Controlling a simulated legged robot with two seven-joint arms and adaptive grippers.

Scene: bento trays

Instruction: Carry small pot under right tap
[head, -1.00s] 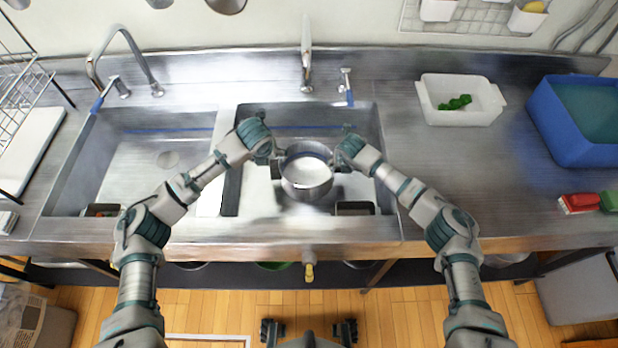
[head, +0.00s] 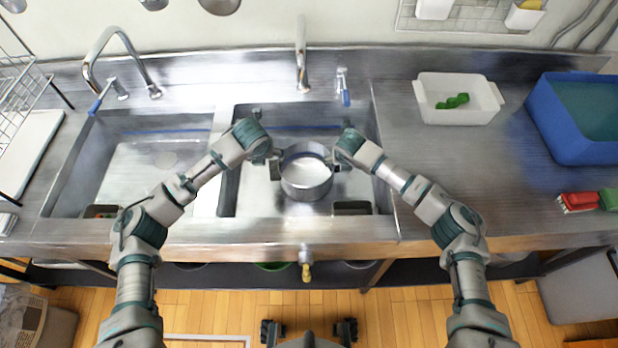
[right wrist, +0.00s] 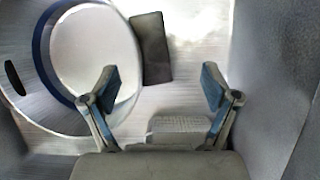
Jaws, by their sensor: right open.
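The small pot (head: 306,182) is a round metal pot with a blue band inside its rim. It stands upright in the right sink basin (head: 229,190), in front of the right tap (head: 302,60). My left gripper (head: 274,158) is at the pot's left side; the head view does not show whether its fingers are closed. My right gripper (head: 340,160) is at the pot's right side. In the right wrist view its two fingers (right wrist: 160,88) are spread apart, with the pot (right wrist: 45,85) at left and its dark handle (right wrist: 151,48) ahead of the gap between them.
The left tap (head: 120,55) stands over the left basin (head: 150,175). A white tub (head: 440,113) with green pieces and a blue bin (head: 568,140) stand on the right counter. A small dark box (head: 352,208) is at the basin's front right. Basin walls stand close around both grippers.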

